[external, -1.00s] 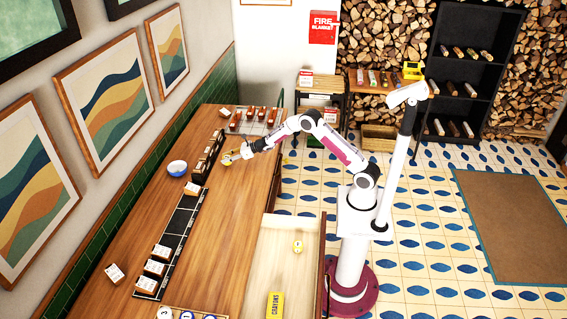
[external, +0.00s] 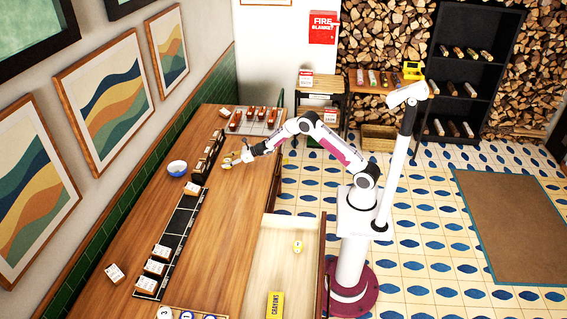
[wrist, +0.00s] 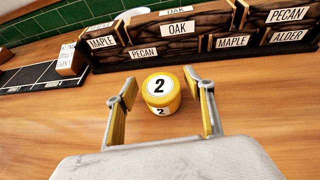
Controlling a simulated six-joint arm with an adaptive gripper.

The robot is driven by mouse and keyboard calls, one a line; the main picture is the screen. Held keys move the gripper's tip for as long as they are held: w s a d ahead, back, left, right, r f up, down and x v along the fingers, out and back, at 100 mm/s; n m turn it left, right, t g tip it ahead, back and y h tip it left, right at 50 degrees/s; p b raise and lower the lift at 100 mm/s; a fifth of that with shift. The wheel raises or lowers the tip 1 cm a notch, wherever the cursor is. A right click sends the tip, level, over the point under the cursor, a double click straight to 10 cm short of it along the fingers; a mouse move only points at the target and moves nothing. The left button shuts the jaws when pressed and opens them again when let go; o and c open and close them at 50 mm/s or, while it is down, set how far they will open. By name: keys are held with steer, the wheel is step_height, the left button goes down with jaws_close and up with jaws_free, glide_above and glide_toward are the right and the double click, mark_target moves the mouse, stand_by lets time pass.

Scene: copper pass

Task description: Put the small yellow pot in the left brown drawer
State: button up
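A small yellow pot with a white lid marked 2 (wrist: 161,88) stands upright on the wooden table; it also shows in the external view (external: 226,161). My gripper (wrist: 160,92) is open, with one finger on each side of the pot and visible gaps between. In the external view my gripper (external: 240,157) is low over the table beside the pot. A pulled-out drawer with a pale inside (external: 272,258) is at the table's right side, near the front.
Dark wooden racks with labels such as OAK and MAPLE (wrist: 180,29) stand just behind the pot. A black tray with labelled blocks (external: 176,232) lies along the table.

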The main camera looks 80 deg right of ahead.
steer(key=shift+s, duration=0.1)
steer(key=shift+v, duration=3.8)
steer(key=shift+d+r, duration=0.15)
steer(key=shift+d, duration=0.05)
